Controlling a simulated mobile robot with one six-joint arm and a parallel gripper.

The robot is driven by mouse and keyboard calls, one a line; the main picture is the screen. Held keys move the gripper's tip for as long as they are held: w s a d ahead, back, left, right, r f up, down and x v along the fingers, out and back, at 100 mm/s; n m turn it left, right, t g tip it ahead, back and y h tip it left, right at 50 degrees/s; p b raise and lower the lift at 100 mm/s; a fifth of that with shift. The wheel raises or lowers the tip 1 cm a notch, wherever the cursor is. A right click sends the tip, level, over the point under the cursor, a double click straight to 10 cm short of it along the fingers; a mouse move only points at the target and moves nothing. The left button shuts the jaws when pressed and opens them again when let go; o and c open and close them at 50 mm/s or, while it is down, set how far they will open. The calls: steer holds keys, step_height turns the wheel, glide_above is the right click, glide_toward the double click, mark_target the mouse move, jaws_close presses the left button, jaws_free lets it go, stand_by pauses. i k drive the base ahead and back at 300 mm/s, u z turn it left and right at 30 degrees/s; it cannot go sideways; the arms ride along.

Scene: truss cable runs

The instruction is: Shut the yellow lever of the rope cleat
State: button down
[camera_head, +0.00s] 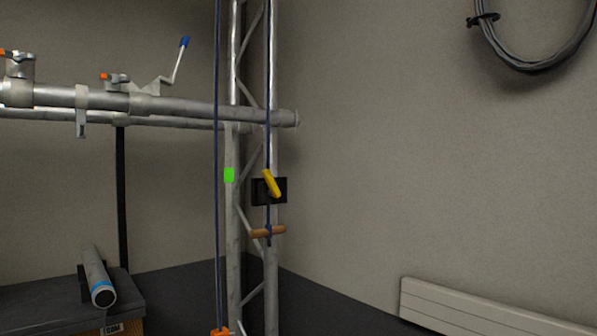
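The yellow lever (271,184) is on the black rope cleat (281,192), which is mounted on the upright truss (270,130). The lever is tilted, its upper end toward the left and its lower end toward the right. From this view I cannot tell whether it is open or shut. A dark blue rope (267,150) comes down to the cleat from above. Below the cleat the rope meets a wooden crossbar handle (268,232). My gripper is not in view.
Horizontal truss tubes (180,106) with clamps and a blue-tipped handle (184,42) extend left. Another rope (217,200) hangs left of the cleat, down to an orange part (220,332). A bench (50,302) stands lower left.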

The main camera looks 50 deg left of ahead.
mark_target(274, 192)
steer(key=u, duration=3.25)
steer(key=i, duration=0.75)
steer(key=z, duration=0.15)
